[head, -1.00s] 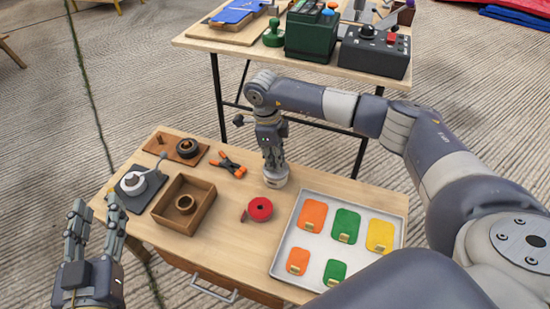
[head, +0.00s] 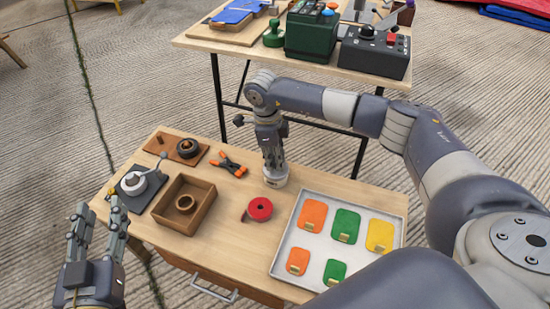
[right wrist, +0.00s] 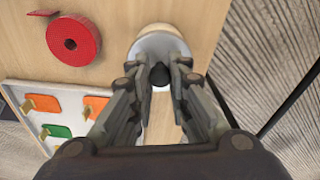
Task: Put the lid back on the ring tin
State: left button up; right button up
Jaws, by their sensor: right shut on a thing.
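My right gripper (right wrist: 160,74) is shut on the black knob (right wrist: 159,76) of a pale round lid (right wrist: 150,50). In the right wrist view a cream round edge, likely the ring tin (right wrist: 166,29), shows beyond the lid, slightly off-centre from it. In the head view the right gripper (head: 274,164) points down over the pale tin (head: 276,182) on the table. Whether the lid touches the tin or hovers just above it, I cannot tell. My left gripper (head: 98,212) is open and empty, off the table's left front corner.
A red strap roll (head: 259,209) lies just in front of the tin, and a metal tray (head: 283,258) with coloured pouches stands to the right. An orange-tipped clamp (head: 230,167) and a wooden box (head: 166,215) are to the left. Another table (head: 325,67) stands behind.

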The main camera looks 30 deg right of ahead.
pick_arm(q)
jog(key=shift+s+a+f+g, duration=0.15)
jog(key=shift+f+g, duration=0.25)
jog(key=shift+f, duration=0.35)
pick_arm(e)
jog(key=shift+f, duration=0.15)
dwell(1.6)
pick_arm(q)
jog(key=shift+f, duration=0.25)
pick_arm(e)
jog(key=o, duration=0.9)
jog(key=shift+c, duration=0.2)
jog(key=o, duration=0.5)
pick_arm(q)
jog(key=shift+r, duration=0.1)
